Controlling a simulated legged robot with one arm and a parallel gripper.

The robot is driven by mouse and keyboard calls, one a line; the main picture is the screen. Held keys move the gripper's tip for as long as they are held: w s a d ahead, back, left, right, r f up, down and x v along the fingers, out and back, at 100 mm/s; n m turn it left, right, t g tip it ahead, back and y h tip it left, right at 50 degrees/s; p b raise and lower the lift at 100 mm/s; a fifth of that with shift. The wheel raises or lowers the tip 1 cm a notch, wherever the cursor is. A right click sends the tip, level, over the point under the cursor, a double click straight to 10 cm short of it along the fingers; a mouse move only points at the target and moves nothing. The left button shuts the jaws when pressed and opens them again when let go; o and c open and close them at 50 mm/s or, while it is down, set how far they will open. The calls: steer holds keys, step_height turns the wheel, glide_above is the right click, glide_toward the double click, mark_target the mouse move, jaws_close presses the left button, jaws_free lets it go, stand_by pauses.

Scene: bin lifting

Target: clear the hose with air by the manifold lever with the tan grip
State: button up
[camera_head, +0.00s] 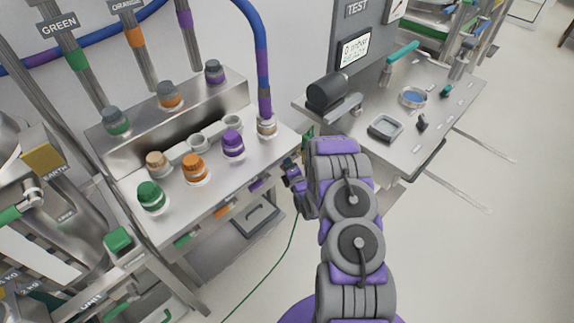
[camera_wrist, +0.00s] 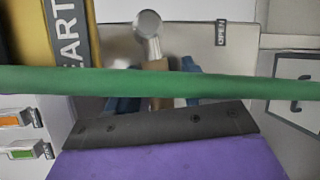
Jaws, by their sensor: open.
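In the wrist view a tan grip (camera_wrist: 158,66) stands below a round silver knob (camera_wrist: 148,22), in front of a pale panel with an OPEN label (camera_wrist: 221,33). My gripper (camera_wrist: 157,88) is open, its blue fingers showing on either side of the tan grip; I cannot tell whether they touch it. A green bar or hose (camera_wrist: 240,84) crosses close to the camera and hides part of the fingers and grip. In the head view my gripper (camera_head: 297,182) is beside the right front of the steel manifold bench (camera_head: 180,218); the lever cannot be made out there.
Green (camera_head: 151,195), orange (camera_head: 194,168) and purple (camera_head: 233,144) caps stand on the bench. A test table (camera_head: 400,150) with a black cylinder (camera_head: 326,92) is at right. A green cord (camera_head: 285,255) trails to the floor. Open floor lies at lower right.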

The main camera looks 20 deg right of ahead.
steer(key=shift+w, duration=0.1)
steer(key=shift+c, duration=0.3)
steer(key=shift+f, duration=0.1)
jaws_close()
